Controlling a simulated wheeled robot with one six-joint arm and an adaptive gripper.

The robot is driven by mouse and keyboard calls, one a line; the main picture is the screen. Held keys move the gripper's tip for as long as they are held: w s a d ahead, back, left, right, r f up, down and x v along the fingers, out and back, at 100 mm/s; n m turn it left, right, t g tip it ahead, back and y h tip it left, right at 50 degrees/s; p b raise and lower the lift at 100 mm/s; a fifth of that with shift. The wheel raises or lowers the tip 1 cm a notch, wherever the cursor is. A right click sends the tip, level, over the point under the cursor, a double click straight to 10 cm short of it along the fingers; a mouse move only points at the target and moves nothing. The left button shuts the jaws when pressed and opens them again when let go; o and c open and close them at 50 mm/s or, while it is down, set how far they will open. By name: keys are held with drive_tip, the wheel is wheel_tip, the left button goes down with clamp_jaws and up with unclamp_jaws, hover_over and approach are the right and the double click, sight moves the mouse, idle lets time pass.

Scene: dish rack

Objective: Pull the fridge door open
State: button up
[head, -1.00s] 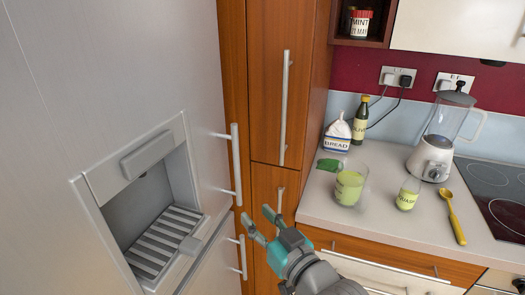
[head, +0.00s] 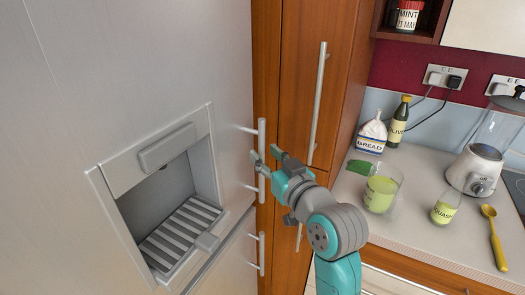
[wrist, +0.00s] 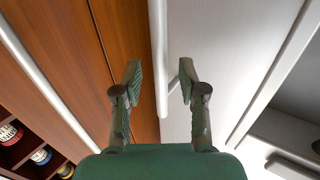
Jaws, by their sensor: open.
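The silver fridge door (head: 130,60) fills the left of the head view and looks closed. Its upper vertical bar handle (head: 262,135) stands off the door near its right edge. My gripper (head: 264,160) is open at that handle, with its fingertips around the lower half of the bar. In the wrist view the handle bar (wrist: 159,60) runs between the two open fingers of my gripper (wrist: 160,82), with a gap on each side. The fingers do not visibly press on the bar.
A lower handle (head: 256,254) sits below on the fridge. A wooden tall cupboard (head: 295,60) with its own long handle (head: 317,100) adjoins on the right. The counter (head: 400,235) holds a glass (head: 382,190), a bottle (head: 397,125) and a blender (head: 475,170).

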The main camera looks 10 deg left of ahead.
drive_tip(key=shift+x, duration=1.25)
clamp_jaws()
